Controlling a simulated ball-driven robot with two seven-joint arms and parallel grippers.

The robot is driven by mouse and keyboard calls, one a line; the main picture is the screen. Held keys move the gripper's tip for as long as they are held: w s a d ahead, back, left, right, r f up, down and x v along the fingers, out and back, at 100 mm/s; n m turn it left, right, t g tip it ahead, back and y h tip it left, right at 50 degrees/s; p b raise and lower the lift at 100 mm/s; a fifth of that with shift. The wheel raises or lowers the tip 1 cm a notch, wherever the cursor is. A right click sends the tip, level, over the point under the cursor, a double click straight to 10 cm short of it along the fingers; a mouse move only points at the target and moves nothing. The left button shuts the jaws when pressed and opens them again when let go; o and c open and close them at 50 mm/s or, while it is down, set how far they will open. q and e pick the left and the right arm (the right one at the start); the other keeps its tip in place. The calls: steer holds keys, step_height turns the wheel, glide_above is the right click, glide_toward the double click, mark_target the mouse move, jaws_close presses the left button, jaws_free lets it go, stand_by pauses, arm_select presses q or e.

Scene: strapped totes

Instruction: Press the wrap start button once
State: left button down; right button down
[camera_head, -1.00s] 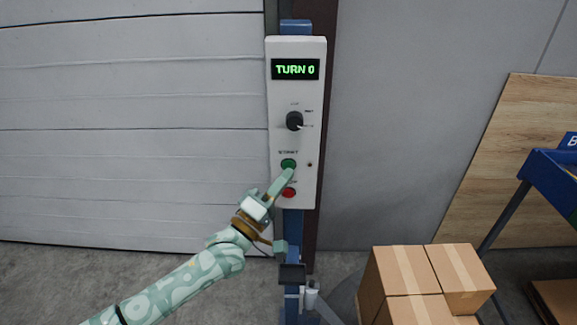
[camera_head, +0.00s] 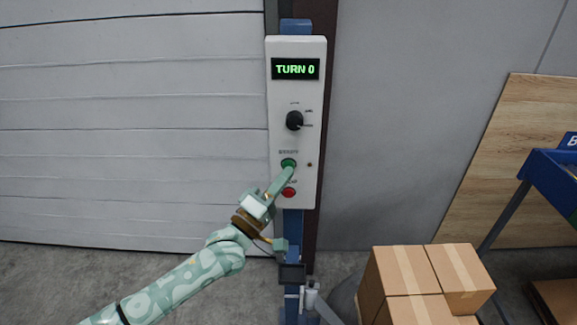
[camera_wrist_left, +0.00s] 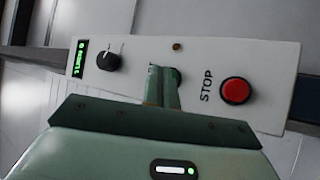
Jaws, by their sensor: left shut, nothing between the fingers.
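The white control panel (camera_head: 285,92) is on a blue post in the head view. Its display (camera_head: 295,69) reads "TURN 0" in green. Below are a black knob (camera_head: 294,121), the green start button (camera_head: 288,163) and a red stop button (camera_head: 288,193). My left gripper (camera_head: 291,171) is shut and empty, its fingertips at the lower edge of the green button. In the left wrist view the shut fingers (camera_wrist_left: 165,88) cover most of the green button, and the red stop button (camera_wrist_left: 235,90) is clear beside them. I cannot tell whether the tips touch the button. My right gripper is not in view.
Taped cardboard boxes (camera_head: 402,268) stand at the lower right. A blue-framed stand (camera_head: 550,180) and a leaning wooden board (camera_head: 510,150) are further right. A ribbed pale door (camera_head: 130,90) fills the left. The space in front of the panel is otherwise clear.

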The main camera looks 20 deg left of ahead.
arm_select(q)
steer(key=shift+w+a, duration=0.1)
steer(key=shift+w, duration=0.15)
steer(key=shift+w+a, duration=0.1)
steer(key=shift+w, duration=0.2)
stand_by(0.6)
stand_by(0.4)
steer(key=shift+s+d+p, duration=0.25)
steer(key=shift+s+p, duration=0.15)
steer(key=shift+s, duration=0.35)
steer(key=s+p, duration=0.1)
steer(key=s, duration=0.1)
steer(key=s+d+p, duration=0.1)
steer(key=s+p, duration=0.1)
steer(key=shift+s+d, duration=0.2)
steer(key=shift+s, duration=0.2)
stand_by(0.4)
